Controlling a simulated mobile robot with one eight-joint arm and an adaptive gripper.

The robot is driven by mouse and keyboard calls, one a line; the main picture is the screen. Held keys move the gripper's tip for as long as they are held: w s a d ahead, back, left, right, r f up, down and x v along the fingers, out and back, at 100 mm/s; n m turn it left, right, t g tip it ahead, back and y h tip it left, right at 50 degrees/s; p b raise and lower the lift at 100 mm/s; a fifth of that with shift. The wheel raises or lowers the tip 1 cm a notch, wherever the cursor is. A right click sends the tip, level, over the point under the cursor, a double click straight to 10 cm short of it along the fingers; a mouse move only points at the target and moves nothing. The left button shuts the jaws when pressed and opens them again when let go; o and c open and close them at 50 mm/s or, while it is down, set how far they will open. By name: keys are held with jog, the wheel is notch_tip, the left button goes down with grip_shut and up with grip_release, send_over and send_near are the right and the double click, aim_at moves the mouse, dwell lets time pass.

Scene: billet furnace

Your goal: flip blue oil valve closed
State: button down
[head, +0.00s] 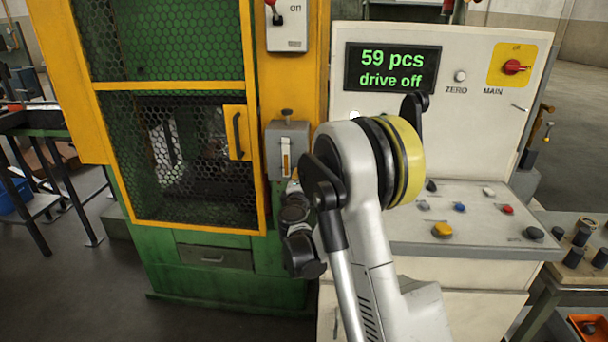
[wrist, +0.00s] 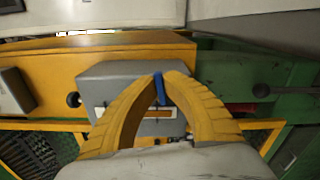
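In the wrist view, a narrow blue handle (wrist: 160,90), which looks like the blue oil valve's, stands between the tips of my gripper (wrist: 164,78). The two yellow fingers are drawn together, with the blue handle filling the narrow gap, so they look shut on it. Behind it is a grey box (wrist: 112,74) with a pale slotted plate, partly covered by the fingers. In the head view, my arm hides the fingers and I cannot make out the blue handle.
In the head view, a grey lever box (head: 287,135) sits on the yellow machine frame, left of my arm. A mesh guard door (head: 240,132) is further left. The white control panel (head: 395,125) stands close behind and right of my arm; its display reads "59 pcs drive off".

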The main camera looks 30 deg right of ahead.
jog(key=shift+f+m, duration=0.15)
jog(key=shift+m, duration=0.95)
jog(key=c, duration=1.5)
grip_release()
jog(key=shift+c, duration=0.2)
jog(key=v, duration=1.2)
